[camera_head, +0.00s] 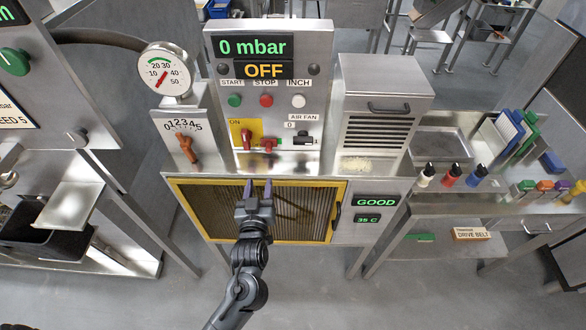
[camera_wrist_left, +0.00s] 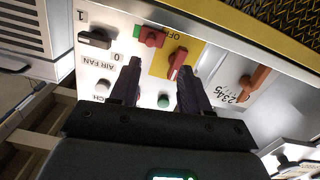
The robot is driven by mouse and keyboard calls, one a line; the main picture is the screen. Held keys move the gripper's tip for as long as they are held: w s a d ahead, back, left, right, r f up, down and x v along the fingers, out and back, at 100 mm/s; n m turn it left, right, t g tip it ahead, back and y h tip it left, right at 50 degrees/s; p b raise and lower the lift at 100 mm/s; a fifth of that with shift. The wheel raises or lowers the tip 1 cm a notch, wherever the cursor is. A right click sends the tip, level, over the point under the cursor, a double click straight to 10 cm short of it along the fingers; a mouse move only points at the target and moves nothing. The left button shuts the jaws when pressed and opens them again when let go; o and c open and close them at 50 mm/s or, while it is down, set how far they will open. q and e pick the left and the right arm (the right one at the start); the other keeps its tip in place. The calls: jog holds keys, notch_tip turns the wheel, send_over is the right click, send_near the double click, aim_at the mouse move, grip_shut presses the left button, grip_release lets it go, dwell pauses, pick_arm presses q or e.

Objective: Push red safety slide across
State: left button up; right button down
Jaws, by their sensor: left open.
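A red sliding piece (camera_head: 266,146) sits low on the upright control panel (camera_head: 315,65), by the bottom edge of a yellow plate (camera_head: 237,128). It also shows in the left wrist view (camera_wrist_left: 152,37), where the panel is upside down. A separate red handle (camera_head: 246,138) is mounted on the yellow plate; it shows in the left wrist view (camera_wrist_left: 177,62) too. My left gripper (camera_head: 257,187) is open and empty, in front of the machine and below the red piece in the head view. In the left wrist view its fingertips (camera_wrist_left: 160,68) point toward the panel, apparently apart from it.
A black air fan switch (camera_head: 302,139) is right of the red piece. START, STOP and INCH buttons (camera_head: 265,101) are above. An orange lever (camera_head: 187,148) on a numbered scale stands left. A yellow-framed mesh guard (camera_head: 300,215) is below. Displays read 0 mbar, OFF and GOOD.

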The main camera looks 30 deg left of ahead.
aim_at(269, 152)
pick_arm(q)
jog(key=shift+n, duration=0.4)
jog(key=x, duration=0.4)
jog(key=d+x, duration=0.1)
jog(key=x, duration=0.3)
jog(key=w+r+x, duration=0.1)
jog(key=x, duration=0.3)
jog(key=shift+w, duration=0.15)
grip_shut()
